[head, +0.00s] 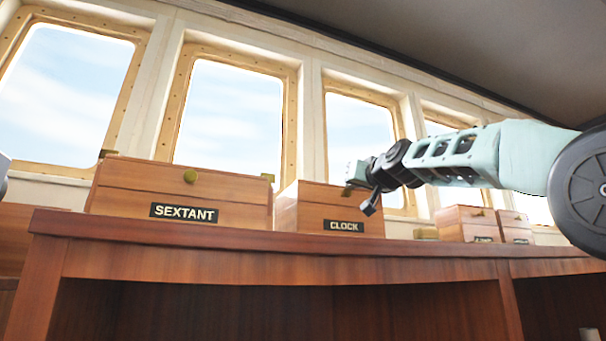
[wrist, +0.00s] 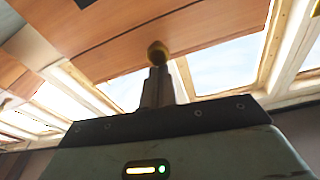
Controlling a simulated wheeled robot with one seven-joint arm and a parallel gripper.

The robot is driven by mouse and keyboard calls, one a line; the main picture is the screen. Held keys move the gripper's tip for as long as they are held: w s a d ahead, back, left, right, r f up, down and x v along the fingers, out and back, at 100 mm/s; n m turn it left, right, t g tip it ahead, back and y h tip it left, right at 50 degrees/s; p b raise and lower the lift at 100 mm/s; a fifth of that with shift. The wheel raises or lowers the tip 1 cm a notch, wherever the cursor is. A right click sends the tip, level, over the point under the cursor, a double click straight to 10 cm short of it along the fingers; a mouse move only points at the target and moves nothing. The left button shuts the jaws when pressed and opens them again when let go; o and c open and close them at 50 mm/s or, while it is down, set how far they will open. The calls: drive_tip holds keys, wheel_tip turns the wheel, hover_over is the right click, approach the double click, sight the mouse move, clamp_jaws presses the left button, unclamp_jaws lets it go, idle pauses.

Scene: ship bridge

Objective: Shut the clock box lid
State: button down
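The clock box (head: 312,215) is a wooden box with a dark CLOCK label, on the long wooden counter. Its lid (head: 320,193) looks down on the body, with only a thin seam showing between them. My gripper (head: 352,181) is at the upper front edge of this box. In the wrist view, my gripper (wrist: 158,82) has its narrow fingers together, with the tips right at the round brass knob (wrist: 157,52) on the box front. I cannot tell whether they touch it. The fingers hide part of the box's top edge in the head view.
A larger SEXTANT box (head: 130,190) stands to the left on the counter (head: 240,250). Smaller wooden boxes (head: 462,222) stand to the right, with a small brass-coloured item (head: 426,234) between. Windows line the wall behind.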

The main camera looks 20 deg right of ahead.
drive_tip(key=shift+w+f, duration=0.3)
drive_tip(key=shift+f, duration=0.55)
drive_tip(key=shift+s, duration=0.3)
drive_tip(key=s+b, duration=0.1)
drive_tip(key=s, duration=1.1)
drive_tip(key=shift+a+f, duration=0.2)
drive_tip(key=shift+a, duration=0.1)
